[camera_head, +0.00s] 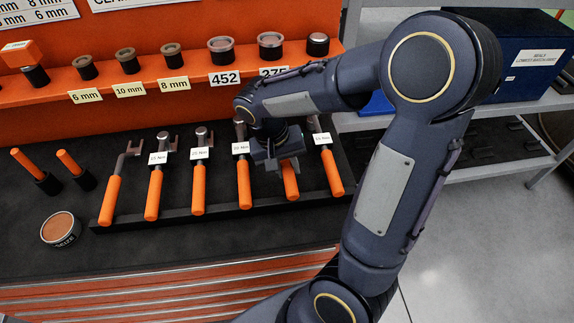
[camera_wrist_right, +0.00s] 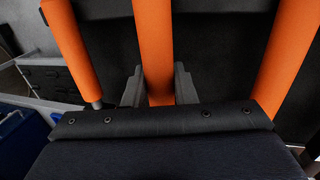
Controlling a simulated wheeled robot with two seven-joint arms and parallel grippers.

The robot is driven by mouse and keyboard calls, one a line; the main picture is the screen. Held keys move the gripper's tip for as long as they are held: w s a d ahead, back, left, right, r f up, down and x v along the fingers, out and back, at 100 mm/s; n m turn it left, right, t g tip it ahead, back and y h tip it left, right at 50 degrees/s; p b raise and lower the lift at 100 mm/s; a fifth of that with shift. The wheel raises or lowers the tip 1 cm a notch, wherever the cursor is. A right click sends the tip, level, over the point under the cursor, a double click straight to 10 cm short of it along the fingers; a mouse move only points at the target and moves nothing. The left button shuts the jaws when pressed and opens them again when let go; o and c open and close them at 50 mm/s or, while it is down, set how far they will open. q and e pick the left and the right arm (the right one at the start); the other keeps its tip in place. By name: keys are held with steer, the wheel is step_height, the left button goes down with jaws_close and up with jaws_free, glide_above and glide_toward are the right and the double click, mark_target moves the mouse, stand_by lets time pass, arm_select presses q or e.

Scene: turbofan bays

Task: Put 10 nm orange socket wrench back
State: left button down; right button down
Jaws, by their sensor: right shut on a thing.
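Several socket wrenches with orange handles lie side by side on a black rack (camera_head: 215,212). My right gripper (camera_head: 278,158) is shut on the orange handle of one wrench (camera_head: 291,183), second from the right in the row. In the right wrist view the fingers (camera_wrist_right: 158,88) stand on either side of that handle (camera_wrist_right: 155,40). The held wrench lies in line with the others; its head is hidden behind my gripper and arm. Small white Nm labels on the neighbours are too blurred to read surely. My left gripper is not in view.
Neighbouring wrenches (camera_head: 244,184) and (camera_head: 330,172) lie close on both sides of my gripper. An orange shelf (camera_head: 150,80) with sockets and size labels stands behind. A round tin (camera_head: 61,229) and two orange-handled tools (camera_head: 70,163) stand at left. A blue box (camera_head: 530,60) sits on the grey shelving.

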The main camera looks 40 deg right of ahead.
steer(key=shift+f+b, duration=0.5)
steer(key=shift+f, duration=0.1)
steer(key=c, duration=1.1)
jaws_free()
steer(key=v, duration=0.8)
steer(key=shift+f, duration=0.1)
steer(key=s+t+y, duration=0.1)
steer(key=s, duration=0.1)
steer(key=s+a+n+y, duration=0.1)
steer(key=s, duration=0.1)
steer(key=s+a+n+t+y, duration=0.1)
steer(key=s, duration=0.2)
steer(key=shift+s+a+t+y, duration=0.1)
steer(key=shift+t+y, duration=0.2)
steer(key=shift+y, duration=0.1)
steer(key=s+a+n+t+y, duration=0.2)
steer(key=s+a+t, duration=0.2)
steer(key=s+a, duration=0.1)
steer(key=shift+s+f+y, duration=0.2)
steer(key=shift+s+y, duration=0.05)
steer(key=shift+y, duration=0.05)
